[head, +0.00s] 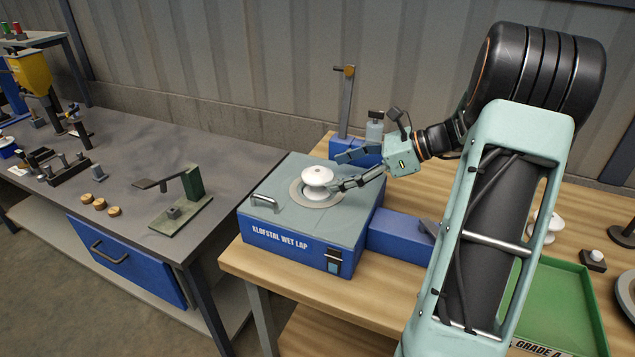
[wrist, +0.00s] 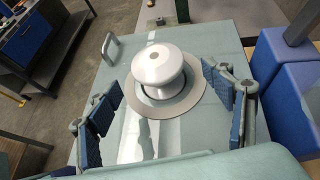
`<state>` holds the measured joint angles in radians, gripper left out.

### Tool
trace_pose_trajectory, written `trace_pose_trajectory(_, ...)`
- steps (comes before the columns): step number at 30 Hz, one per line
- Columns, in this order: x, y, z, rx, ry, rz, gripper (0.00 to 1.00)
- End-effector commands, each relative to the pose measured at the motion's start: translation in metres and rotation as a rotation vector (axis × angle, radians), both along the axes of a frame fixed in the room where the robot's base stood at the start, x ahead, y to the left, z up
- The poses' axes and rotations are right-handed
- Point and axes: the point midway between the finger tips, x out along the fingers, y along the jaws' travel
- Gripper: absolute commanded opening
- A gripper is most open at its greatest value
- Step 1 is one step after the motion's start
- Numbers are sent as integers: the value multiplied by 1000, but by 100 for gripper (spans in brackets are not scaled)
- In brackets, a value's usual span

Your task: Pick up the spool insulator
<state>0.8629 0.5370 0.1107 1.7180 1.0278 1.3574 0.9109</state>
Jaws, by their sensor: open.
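The white spool insulator (head: 317,178) stands upright on the round plate of the blue and grey wet lap machine (head: 290,238). In the wrist view the spool insulator (wrist: 158,68) is ahead of my gripper, near the middle of the picture. My gripper (head: 350,170) is open and empty, just to the right of the spool in the head view. In the wrist view the two blue-padded fingers of my gripper (wrist: 165,110) are spread wide, left and right of the spool's near side. I see no contact between fingers and spool.
A metal handle (head: 265,202) rises from the machine's left side. A post with a knob (head: 346,100) and a grey bottle (head: 374,130) stand behind. A green tray (head: 560,310) and another white insulator (head: 545,226) are at the right. A grey bench (head: 140,160) stands left.

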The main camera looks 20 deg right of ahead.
Motion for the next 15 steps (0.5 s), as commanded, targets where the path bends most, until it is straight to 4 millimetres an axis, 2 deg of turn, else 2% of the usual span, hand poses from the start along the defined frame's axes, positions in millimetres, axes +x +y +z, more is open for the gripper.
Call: trace_pose_trajectory(15, 27, 45, -22, -1, 2, 1, 74)
